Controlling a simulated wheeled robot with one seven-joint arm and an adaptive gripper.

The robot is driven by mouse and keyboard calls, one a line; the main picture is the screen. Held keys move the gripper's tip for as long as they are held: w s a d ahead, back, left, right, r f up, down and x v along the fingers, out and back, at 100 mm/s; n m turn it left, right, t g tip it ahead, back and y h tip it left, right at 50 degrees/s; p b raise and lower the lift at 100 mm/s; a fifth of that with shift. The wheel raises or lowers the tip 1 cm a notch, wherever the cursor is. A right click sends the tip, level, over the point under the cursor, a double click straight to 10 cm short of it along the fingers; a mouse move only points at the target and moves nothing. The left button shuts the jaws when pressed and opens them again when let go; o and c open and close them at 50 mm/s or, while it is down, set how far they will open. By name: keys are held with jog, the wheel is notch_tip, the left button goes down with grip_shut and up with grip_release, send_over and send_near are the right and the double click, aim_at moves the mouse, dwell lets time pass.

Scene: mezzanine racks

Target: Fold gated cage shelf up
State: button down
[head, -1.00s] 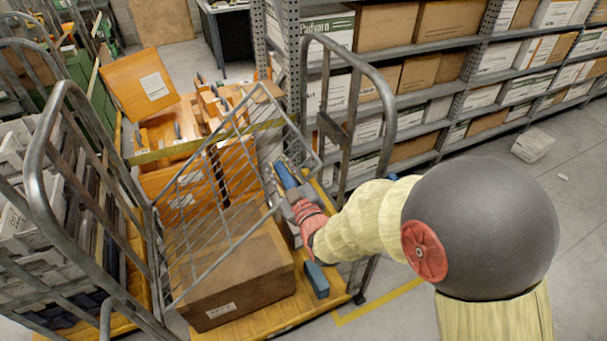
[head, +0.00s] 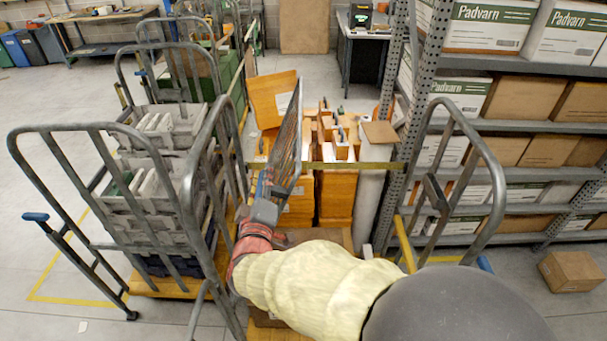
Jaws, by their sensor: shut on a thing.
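The wire mesh shelf (head: 289,142) of the gated cage stands steeply tilted, almost edge-on to the head view, between the cage's left tubular side frame (head: 222,110) and right tubular side frame (head: 494,190). My gripper (head: 268,190) is shut on the shelf at its lower near part. The fingertips are small and partly covered by the gripper body. The lower shelf edge and its hinge are hidden behind my gripper and arm. I cannot tell whether the shelf touches the left frame.
Orange cartons (head: 338,190) and a tilted orange board (head: 272,98) stand behind the shelf. A trolley with grey crates (head: 140,205) is close on the left. Racks with boxes (head: 520,97) line the right. A carton (head: 570,271) lies on the floor at right.

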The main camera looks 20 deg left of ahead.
jog(key=s+a+r+n+p, duration=0.1)
jog(key=s+a+p, duration=0.1)
jog(key=a, duration=0.4)
jog(key=s+a+r+n+p, duration=0.1)
jog(key=s+a+p, duration=0.1)
jog(key=a, duration=0.4)
jog(key=shift+a+p, duration=0.3)
jog(key=shift+p, duration=0.25)
jog(key=c, duration=1.7)
grip_release()
jog(key=shift+d, duration=0.1)
jog(key=shift+o, duration=0.7)
jog(key=shift+w+f, duration=0.1)
jog(key=shift+f, duration=0.05)
jog(key=shift+s, duration=0.2)
jog(key=v, duration=1.1)
jog(key=shift+s, duration=0.3)
